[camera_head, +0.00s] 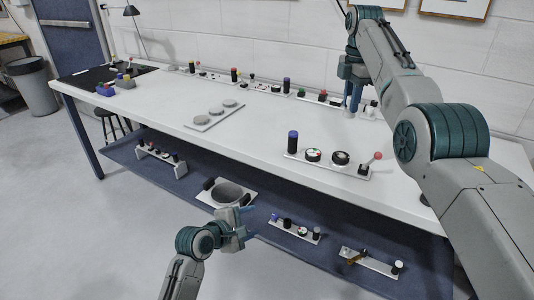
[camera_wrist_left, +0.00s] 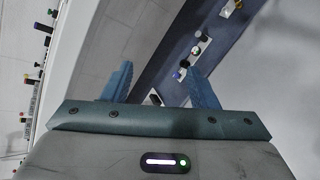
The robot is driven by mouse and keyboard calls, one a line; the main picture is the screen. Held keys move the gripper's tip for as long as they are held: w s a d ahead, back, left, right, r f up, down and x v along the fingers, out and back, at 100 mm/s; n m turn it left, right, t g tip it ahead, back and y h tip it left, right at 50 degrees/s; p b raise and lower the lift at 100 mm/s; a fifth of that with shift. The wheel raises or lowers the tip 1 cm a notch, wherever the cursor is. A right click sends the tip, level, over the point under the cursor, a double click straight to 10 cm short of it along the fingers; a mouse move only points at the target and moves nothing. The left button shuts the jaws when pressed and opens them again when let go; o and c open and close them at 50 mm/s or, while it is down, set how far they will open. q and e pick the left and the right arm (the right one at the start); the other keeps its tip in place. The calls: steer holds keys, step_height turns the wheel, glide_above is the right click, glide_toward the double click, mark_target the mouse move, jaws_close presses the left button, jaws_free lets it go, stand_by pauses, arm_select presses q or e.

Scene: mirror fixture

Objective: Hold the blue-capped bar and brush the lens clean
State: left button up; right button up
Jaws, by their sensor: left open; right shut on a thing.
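A white plate (camera_head: 212,201) with a round grey disc (camera_head: 229,193), likely the lens, lies on the blue lower shelf. A dark post (camera_head: 208,184) stands at its left side; another dark post (camera_head: 245,199) is at its right, near my left gripper. My left gripper (camera_head: 249,221) is open just in front of this plate, and its spread fingers show in the left wrist view (camera_wrist_left: 163,84). My right gripper (camera_head: 352,107) is shut at the back of the tabletop; what it holds is too small to tell. A blue-capped bar (camera_head: 293,142) stands on a strip at the table's front.
The front strip (camera_head: 325,166) also carries round dials and a red-knobbed lever. Strips with coloured knobs line the table's back. More fixture strips (camera_head: 294,229) (camera_head: 372,263) lie on the shelf to the right. The white tabletop (camera_head: 240,147) has clear room in its middle.

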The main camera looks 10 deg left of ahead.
mark_target(290, 139)
arm_select(q)
steer(key=w+d+r+n+t+h, duration=0.2)
steer(key=w+r+n+t+h, duration=0.15)
steer(key=w+r+n, duration=0.9)
steer(key=shift+m+t+y, duration=0.35)
steer(key=shift+m, duration=0.2)
steer(key=x, duration=0.4)
steer(key=r+x, duration=0.1)
steer(key=x, duration=0.3)
steer(key=r+x, duration=0.1)
steer(key=x, duration=0.3)
steer(key=shift+w+d+r, duration=0.1)
steer(key=shift+w+r, duration=0.05)
steer(key=shift+w, duration=0.05)
steer(key=shift+c, duration=0.4)
jaws_close()
